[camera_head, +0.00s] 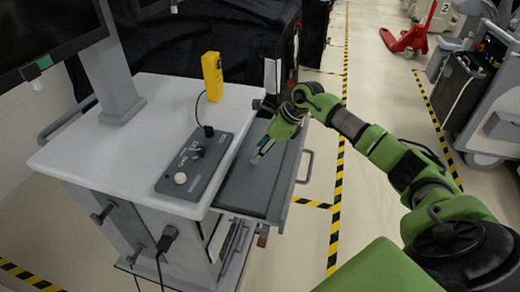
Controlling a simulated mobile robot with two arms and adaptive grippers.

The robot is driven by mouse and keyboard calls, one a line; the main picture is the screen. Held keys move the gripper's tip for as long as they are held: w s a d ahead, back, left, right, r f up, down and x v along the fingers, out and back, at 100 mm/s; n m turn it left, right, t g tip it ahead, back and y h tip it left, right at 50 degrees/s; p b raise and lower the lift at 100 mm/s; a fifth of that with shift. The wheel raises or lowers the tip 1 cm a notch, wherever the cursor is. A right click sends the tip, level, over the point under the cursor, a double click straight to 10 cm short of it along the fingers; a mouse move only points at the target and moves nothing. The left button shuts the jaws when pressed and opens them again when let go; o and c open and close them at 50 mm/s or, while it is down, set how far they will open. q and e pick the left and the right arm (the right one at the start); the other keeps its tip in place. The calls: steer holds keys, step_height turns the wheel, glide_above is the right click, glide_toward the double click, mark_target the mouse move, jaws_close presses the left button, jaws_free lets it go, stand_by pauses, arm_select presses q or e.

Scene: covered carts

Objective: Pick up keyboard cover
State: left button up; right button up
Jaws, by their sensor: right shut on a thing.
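The keyboard cover (246,188) is a flat dark grey panel at the right side of the cart, level and a little below the white top. My right arm reaches in from the right, and my right gripper (262,154) is over the panel, shut on its far part. The fingers hide the exact spot of contact. I cannot tell whether the cover is raised from its tray. My left gripper is not in view.
The white cart top (120,146) holds a grey control box (190,170) and a yellow handheld device (212,76). A monitor (45,35) stands at the left. A black-covered cart (225,35) is behind.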

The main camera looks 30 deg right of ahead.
steer(key=shift+r+p, duration=0.45)
steer(key=shift+r, duration=0.45)
steer(key=shift+s+d, duration=0.15)
steer(key=shift+s+d+b, duration=0.4)
steer(key=shift+s+d, duration=0.6)
steer(key=shift+s, duration=0.15)
steer(key=shift+r, duration=0.2)
step_height(320, 180, up, 9)
steer(key=p, duration=0.5)
steer(key=shift+p, duration=0.3)
stand_by(2.1)
steer(key=shift+s+d+f, duration=0.1)
steer(key=shift+f, duration=0.05)
stand_by(0.5)
